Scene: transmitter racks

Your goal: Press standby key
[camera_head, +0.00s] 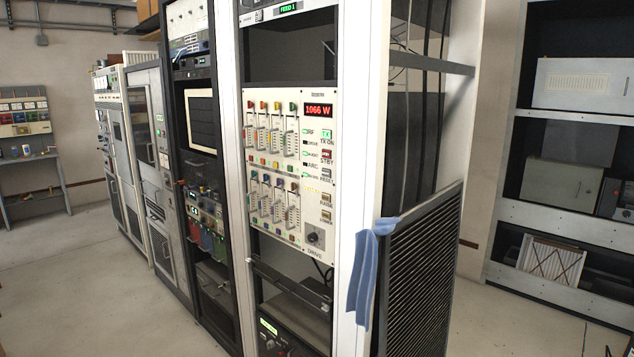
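The standby key, marked STBY (326,154), is a small reddish key on the right side of a cream control panel (287,245) in the white-framed rack at the centre. A green lit TX ON key (326,134) sits just above it, and a pale reset key (326,173) just below. The red display (318,110) above the keys reads 1066 W. Small green lamps (308,131) show left of the keys.
Sliders (264,141) fill the panel's left part; raise and lower keys (326,207) and a dark knob (313,237) sit lower right. A blue cloth (362,278) hangs on the rack's front corner. Shelving (560,213) stands at right. Floor at left (75,270) is clear.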

